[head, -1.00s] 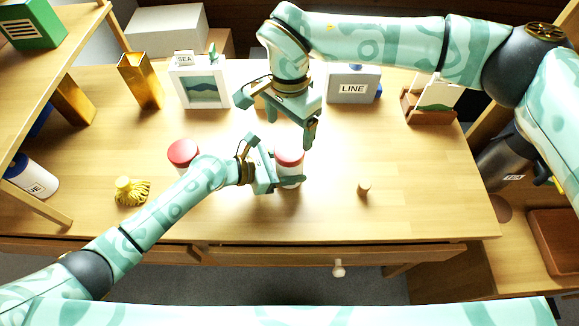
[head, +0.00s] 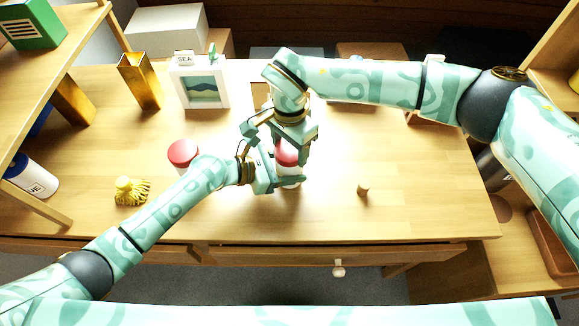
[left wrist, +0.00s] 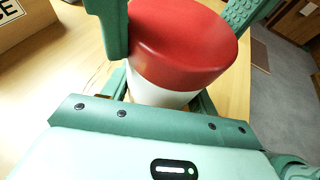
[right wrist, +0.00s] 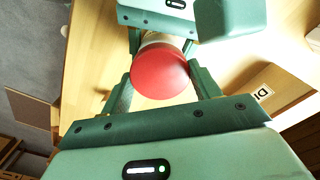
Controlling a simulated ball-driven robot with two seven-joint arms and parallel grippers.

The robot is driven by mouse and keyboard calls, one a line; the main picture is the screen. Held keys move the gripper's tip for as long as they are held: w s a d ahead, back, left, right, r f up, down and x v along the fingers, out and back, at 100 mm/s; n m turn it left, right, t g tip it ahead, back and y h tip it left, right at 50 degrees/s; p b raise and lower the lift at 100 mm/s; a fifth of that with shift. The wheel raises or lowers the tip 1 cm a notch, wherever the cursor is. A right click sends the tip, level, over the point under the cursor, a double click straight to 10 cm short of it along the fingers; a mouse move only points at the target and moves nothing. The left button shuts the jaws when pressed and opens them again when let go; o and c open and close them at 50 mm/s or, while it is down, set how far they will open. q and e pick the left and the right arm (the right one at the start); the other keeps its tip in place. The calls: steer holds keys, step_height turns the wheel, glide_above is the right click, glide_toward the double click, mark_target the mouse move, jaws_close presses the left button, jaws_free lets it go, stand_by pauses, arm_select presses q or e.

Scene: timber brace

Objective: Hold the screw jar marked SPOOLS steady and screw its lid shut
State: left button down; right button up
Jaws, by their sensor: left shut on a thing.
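A white jar (head: 292,183) with a red lid (head: 287,153) on top stands at the middle of the table. I cannot read a SPOOLS label on it. My left gripper (head: 283,181) is shut on the white body (left wrist: 160,95) below the lid. My right gripper (head: 278,146) is right above the jar, pointing down, with its fingers apart on either side of the lid. In the right wrist view, the lid (right wrist: 160,73) lies between the open fingers.
A second red-lidded jar (head: 183,153) stands to the left, near my left forearm. A yellow brush (head: 130,191) lies at the left front, and a small wooden peg (head: 363,188) stands to the right. A SEA frame (head: 203,90) and brass vase (head: 140,80) stand behind.

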steer(key=shift+c, duration=0.5)
steer(key=m, duration=1.8)
steer(key=shift+m, duration=0.3)
steer(key=m, duration=0.6)
steer(key=shift+m, duration=0.3)
steer(key=o, duration=1.2)
steer(key=shift+a, duration=0.1)
step_height(320, 180, up, 12)
